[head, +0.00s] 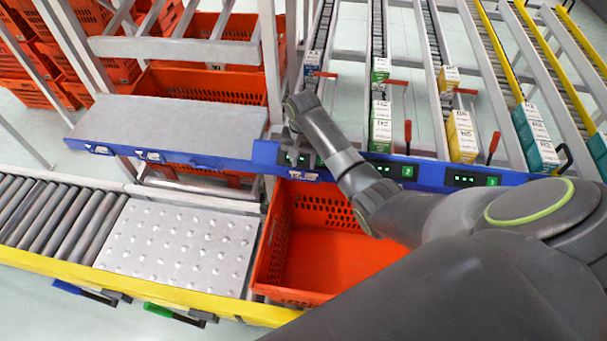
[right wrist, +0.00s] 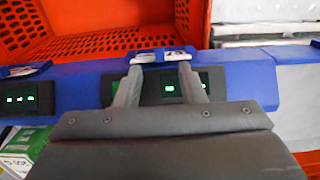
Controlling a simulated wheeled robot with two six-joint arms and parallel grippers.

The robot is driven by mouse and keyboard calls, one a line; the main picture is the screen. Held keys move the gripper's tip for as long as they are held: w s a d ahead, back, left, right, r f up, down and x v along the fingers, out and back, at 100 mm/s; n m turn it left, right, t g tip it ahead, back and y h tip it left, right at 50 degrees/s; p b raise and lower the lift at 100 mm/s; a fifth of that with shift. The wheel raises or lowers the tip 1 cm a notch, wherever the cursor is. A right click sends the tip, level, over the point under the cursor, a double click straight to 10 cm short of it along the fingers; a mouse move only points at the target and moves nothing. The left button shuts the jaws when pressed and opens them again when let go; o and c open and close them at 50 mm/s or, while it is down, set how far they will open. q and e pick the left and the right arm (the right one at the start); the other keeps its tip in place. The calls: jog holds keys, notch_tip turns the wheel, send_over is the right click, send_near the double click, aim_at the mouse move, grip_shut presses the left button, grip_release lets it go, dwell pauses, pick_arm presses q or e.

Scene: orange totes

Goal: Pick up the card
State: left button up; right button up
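A small white and blue card (right wrist: 160,56) sits in a holder on the edge of the blue rail. In the head view the card (head: 304,175) is on the rail's front, just above the orange tote. My right gripper (right wrist: 160,66) is open, its two fingertips apart and close to the card's near edge. I cannot tell whether they touch it. My left gripper is not in view.
An empty orange tote (head: 335,258) stands below the rail. Other cards (head: 100,150) sit along the left rail. Lanes of boxes (head: 381,128) and red levers (head: 408,132) lie behind the rail. A roller conveyor (head: 55,212) is at left. Lit displays (head: 472,180) line the rail.

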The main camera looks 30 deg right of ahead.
aim_at(303, 172)
jog(key=shift+f, duration=1.6)
grip_shut()
jog(key=shift+r, duration=0.15)
jog(key=shift+r, duration=0.6)
notch_tip(303, 172, up, 2)
jog(key=shift+w+r, duration=0.1)
jog(key=shift+r, duration=0.1)
jog(key=s+a+b, duration=0.1)
jog(key=s+a, duration=0.9)
jog(key=s, duration=0.4)
jog(key=shift+s+a+f, duration=0.15)
jog(key=shift+s+a, duration=0.15)
jog(key=shift+a, duration=0.1)
